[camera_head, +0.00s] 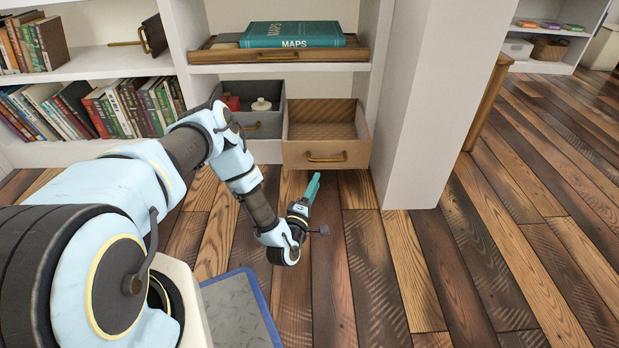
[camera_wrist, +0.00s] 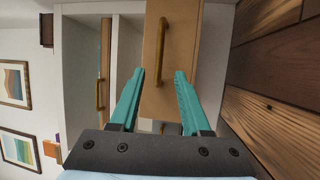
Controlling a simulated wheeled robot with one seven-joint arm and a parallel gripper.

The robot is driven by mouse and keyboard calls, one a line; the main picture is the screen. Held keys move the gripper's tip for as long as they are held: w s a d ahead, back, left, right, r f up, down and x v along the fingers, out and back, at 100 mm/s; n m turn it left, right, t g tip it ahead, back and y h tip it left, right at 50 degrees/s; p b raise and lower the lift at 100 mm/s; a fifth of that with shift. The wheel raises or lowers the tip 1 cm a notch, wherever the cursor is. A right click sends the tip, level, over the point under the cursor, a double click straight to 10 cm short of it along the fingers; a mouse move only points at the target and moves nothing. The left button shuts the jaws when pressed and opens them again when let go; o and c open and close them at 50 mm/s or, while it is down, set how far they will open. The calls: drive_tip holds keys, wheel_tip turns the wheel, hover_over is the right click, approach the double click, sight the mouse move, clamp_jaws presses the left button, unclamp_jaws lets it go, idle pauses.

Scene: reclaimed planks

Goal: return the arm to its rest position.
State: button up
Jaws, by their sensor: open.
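My arm reaches out from the lower left in the head view, bent at the elbow. My gripper (camera_head: 313,187) has teal fingers that point toward the shelf unit, above the plank floor and in front of the wooden drawer (camera_head: 327,155). In the wrist view my gripper (camera_wrist: 157,90) is open, with its two fingers apart and nothing between them. Beyond the fingers is the drawer's front with its brass handle (camera_wrist: 162,52). The fingers appear apart from the handle.
The wooden drawer stands pulled out and looks empty. A grey drawer (camera_head: 262,126) beside it holds a red item and a pale item. A teal MAPS book (camera_head: 292,34) lies above. A white upright panel (camera_head: 425,110) stands right. The floor (camera_head: 480,260) at right is clear.

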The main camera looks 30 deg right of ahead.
drive_tip(key=w+a+r+m+g+y+p, duration=0.1)
drive_tip(key=w+r+m+g+y, duration=0.15)
drive_tip(key=w+r, duration=0.25)
drive_tip(key=w+a+r+m+g+y+p, duration=0.1)
drive_tip(key=w+a+r+m+g, duration=0.1)
drive_tip(key=w+r+m, duration=0.3)
drive_tip(key=w+a+r+m+g+y+p, duration=0.15)
drive_tip(key=a+r+y, duration=0.25)
drive_tip(key=a+r, duration=0.4)
drive_tip(key=a+r+g+y+p, duration=0.1)
drive_tip(key=a+r+y+p, duration=0.15)
drive_tip(key=a+r, duration=0.6)
drive_tip(key=s+a+r+g+y+p, duration=0.1)
drive_tip(key=s+a+r+g+y, duration=0.1)
drive_tip(key=s+a+r, duration=0.6)
drive_tip(key=s+a+r+g+y, duration=0.3)
drive_tip(key=s+a, duration=0.8)
wheel_tip(320, 180, up, 38)
drive_tip(key=p, duration=3.8)
drive_tip(key=shift+s, duration=0.25)
drive_tip(key=shift+a, duration=0.1)
